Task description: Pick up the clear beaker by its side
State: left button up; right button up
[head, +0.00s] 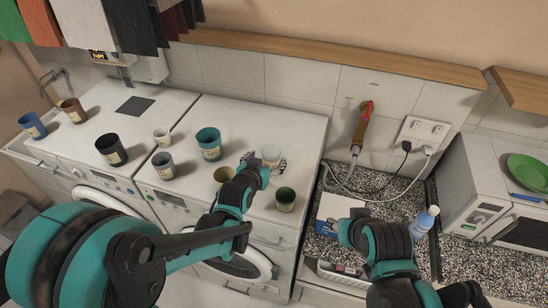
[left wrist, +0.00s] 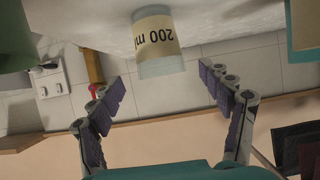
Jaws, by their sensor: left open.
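In the left wrist view the beaker (left wrist: 157,48) appears upside down, with a cream "200 ml" label. My left gripper (head: 264,162) is at the beaker in the head view, partly hidden by my wrist. In the left wrist view its two fingers are spread wide, with the beaker ahead between the fingertips and a gap on both sides. I cannot make out my right gripper; only my right arm shows.
A teal cup (head: 209,142), an olive cup (head: 224,174) and a dark green cup (head: 285,198) stand near the beaker. Several other cups stand farther left. A wooden shelf (head: 340,62) runs along the wall behind. A blue-white box (head: 335,208) is on the speckled counter.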

aim_at(273, 153)
pick_arm(q)
jog(key=shift+w+d+f, duration=0.1)
jog(key=shift+w+f, duration=0.1)
jog(key=shift+f, duration=0.25)
jog(key=x, duration=0.9)
jog(key=shift+s, duration=0.1)
jog(key=c, duration=1.3)
jog(key=shift+c, duration=0.3)
